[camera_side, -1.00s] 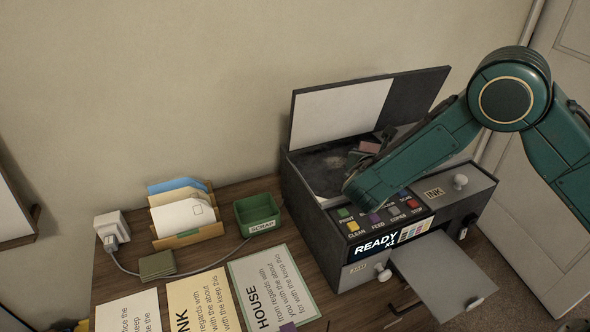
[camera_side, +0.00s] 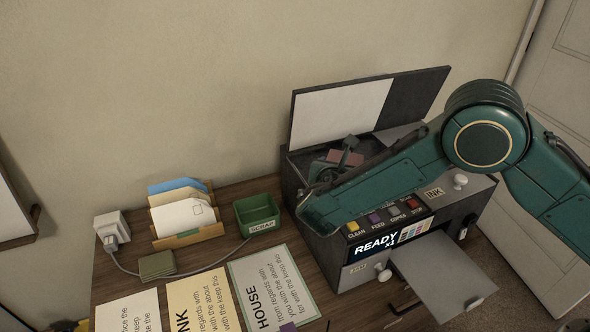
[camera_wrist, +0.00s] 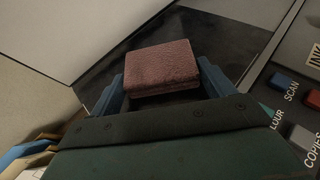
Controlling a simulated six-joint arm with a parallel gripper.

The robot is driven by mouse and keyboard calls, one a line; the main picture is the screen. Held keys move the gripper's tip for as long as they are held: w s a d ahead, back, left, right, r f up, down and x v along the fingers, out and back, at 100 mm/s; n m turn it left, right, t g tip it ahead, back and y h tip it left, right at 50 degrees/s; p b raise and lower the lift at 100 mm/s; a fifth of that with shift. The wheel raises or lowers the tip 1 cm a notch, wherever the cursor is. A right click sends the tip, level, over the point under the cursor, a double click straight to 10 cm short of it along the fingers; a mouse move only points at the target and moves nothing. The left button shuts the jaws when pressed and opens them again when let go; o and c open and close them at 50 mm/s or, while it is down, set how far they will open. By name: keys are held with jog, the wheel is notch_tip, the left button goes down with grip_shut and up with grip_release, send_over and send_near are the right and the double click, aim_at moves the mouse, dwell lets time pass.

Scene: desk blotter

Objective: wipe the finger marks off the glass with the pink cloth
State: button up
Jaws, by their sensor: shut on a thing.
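My gripper (camera_wrist: 162,92) is shut on the folded pink cloth (camera_wrist: 160,66), which sits between its two blue fingers in the wrist view. In the side view the cloth (camera_side: 347,157) shows as a small pink patch over the glass, partly behind my gripper. The dark glass (camera_wrist: 225,38) lies in the top of the copier under its raised lid (camera_side: 340,113). My arm covers much of the glass in the side view. I cannot tell whether the cloth touches the glass, and no finger marks can be made out now.
The copier's button panel (camera_side: 385,218) runs along the front of the glass, with an output tray (camera_side: 440,285) below. A green scrap bin (camera_side: 257,213), a letter rack (camera_side: 190,232) and several printed sheets (camera_side: 272,290) lie to the left on the desk.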

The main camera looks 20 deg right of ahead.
jog(key=shift+a, duration=0.8)
jog(key=shift+w, duration=0.2)
jog(key=shift+d, duration=5.9)
jog(key=shift+a, duration=5.85)
jog(key=shift+a+r, duration=0.1)
jog(key=shift+a, duration=0.1)
notch_tip(320, 180, up, 8)
jog(key=shift+d, duration=0.25)
